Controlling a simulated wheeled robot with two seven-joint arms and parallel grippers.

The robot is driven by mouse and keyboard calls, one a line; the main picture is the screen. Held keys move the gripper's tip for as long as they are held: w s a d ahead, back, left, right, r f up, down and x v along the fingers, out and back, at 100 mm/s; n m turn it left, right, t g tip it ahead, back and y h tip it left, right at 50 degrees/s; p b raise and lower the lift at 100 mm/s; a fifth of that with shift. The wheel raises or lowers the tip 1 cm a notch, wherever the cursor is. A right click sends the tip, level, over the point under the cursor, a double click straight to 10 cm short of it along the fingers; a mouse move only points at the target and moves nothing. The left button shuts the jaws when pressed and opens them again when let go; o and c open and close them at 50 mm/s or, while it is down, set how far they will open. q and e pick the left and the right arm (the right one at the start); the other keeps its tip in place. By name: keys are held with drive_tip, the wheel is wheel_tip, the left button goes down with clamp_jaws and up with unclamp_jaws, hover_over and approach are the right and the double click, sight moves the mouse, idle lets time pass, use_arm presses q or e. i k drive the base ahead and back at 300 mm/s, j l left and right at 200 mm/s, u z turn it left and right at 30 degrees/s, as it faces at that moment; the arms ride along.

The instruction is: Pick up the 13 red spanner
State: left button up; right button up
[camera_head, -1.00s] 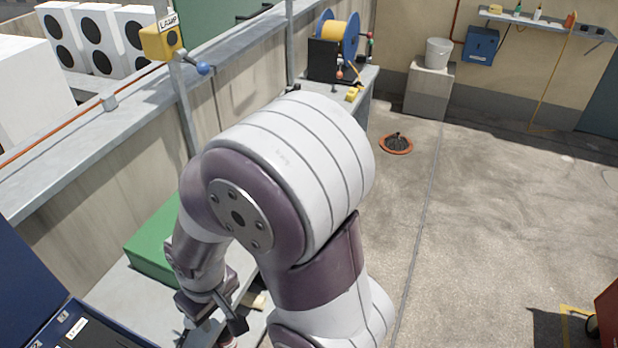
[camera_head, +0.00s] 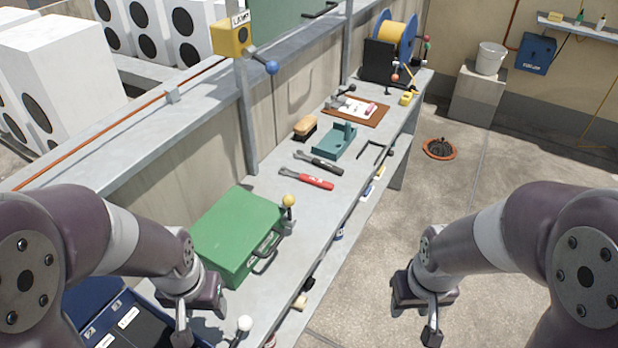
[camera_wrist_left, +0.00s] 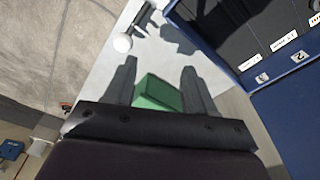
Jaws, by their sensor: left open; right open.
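The red spanner (camera_head: 306,179) lies on the grey bench, with a red handle and a metal jaw end pointing left. A black-handled spanner (camera_head: 318,162) lies just behind it, roughly parallel. Any size marking is too small to read. My left gripper (camera_head: 182,335) is over the near end of the bench, beside the green case and well short of the spanners; its two fingers show apart and empty in the left wrist view (camera_wrist_left: 158,82). My right gripper (camera_head: 432,335) hangs over the floor to the right of the bench, apart from everything.
A green case (camera_head: 232,228) stands on the bench between my left gripper and the spanners. A yellow-knobbed lever (camera_head: 289,205) rises beside it. A blue box (camera_head: 100,300) is at the near left.

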sight(319, 183)
drive_tip(key=z, duration=0.7)
drive_tip(key=i+l, duration=0.1)
drive_tip(key=i, duration=0.85)
drive_tip(key=i+l, duration=0.15)
drive_tip(key=i, duration=0.8)
